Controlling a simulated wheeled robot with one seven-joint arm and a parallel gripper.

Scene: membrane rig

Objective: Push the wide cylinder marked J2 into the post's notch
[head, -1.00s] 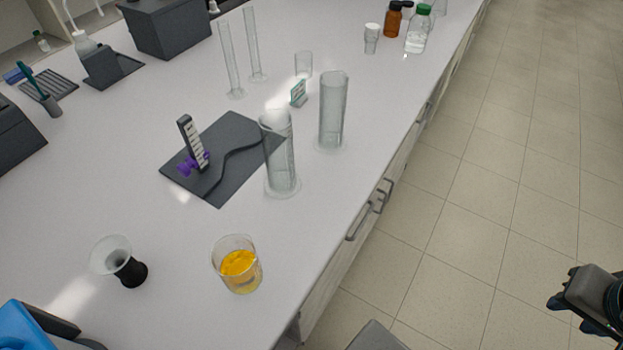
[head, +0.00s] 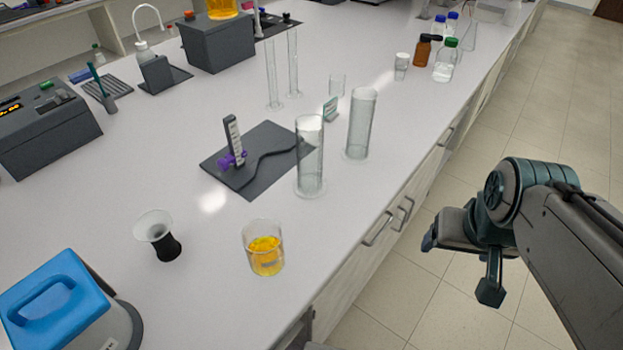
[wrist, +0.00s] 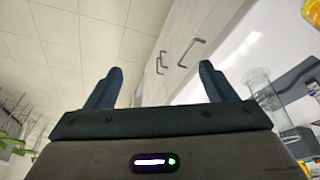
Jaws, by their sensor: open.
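Two wide, clear glass cylinders stand upright on the white bench in the head view. The nearer wide cylinder (head: 309,160) stands by the right edge of a dark mat (head: 262,172); the farther wide cylinder (head: 361,125) stands behind it to the right. I cannot read a J2 mark on either. A dark post (head: 234,142) with a pale scale rises from the mat, with a purple clamp piece (head: 232,160) at its foot; its notch is too small to make out. My gripper (wrist: 160,78) is open and empty, off the bench's right side, away from both cylinders.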

